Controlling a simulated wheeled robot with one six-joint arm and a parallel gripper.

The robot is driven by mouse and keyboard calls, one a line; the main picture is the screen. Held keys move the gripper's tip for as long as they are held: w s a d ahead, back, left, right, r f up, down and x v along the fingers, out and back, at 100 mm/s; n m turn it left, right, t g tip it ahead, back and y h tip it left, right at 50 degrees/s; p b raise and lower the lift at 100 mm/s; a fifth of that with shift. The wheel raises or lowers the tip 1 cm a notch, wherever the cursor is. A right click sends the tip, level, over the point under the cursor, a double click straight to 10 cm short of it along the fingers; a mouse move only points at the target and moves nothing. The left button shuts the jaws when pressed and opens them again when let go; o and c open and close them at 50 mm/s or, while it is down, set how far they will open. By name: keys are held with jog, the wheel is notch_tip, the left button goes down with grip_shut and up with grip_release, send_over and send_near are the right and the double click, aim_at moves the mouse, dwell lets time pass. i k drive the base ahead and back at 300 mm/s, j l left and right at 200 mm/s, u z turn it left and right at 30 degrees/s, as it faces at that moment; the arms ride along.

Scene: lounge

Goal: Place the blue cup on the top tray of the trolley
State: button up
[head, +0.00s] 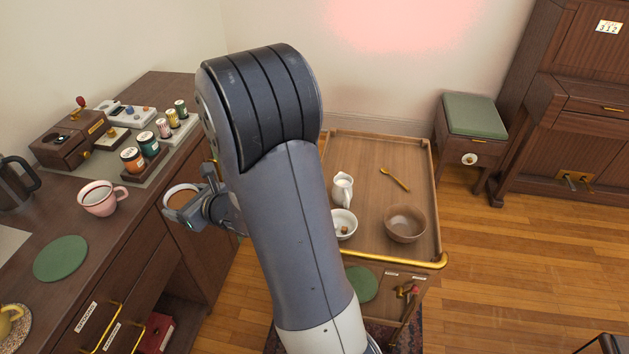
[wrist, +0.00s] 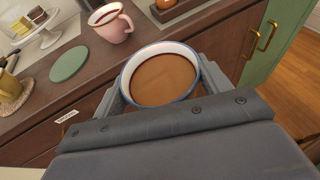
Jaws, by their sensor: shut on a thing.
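My gripper (head: 203,205) is shut on the blue cup (head: 183,189), left of my arm in the head view. In the wrist view the cup (wrist: 160,74) sits between the fingers of my gripper (wrist: 165,92). It shows a white inside, a blue rim and brown liquid, and looks about upright; most of its outside is hidden. It is held beside the front of the wooden counter, apart from the trolley. The trolley's top tray (head: 365,158) is right of my arm, which hides its left part. A gold handle (head: 400,262) runs along its near edge.
On the tray are a white jug (head: 342,188), a white bowl (head: 343,224), a brown bowl (head: 405,224) and a spoon (head: 395,179). Bare wood shows at its back and right. The counter (head: 125,225) holds a pink cup (head: 101,199), a green mat (head: 61,259) and several jars.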

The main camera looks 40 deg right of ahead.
aim_at(367, 167)
jog(key=z, duration=0.45)
jog(key=i+z, duration=0.15)
jog(key=z, duration=0.25)
jog(key=i+z, duration=0.1)
jog(key=z, duration=0.8)
jog(key=i+z, duration=0.15)
jog(key=z, duration=0.25)
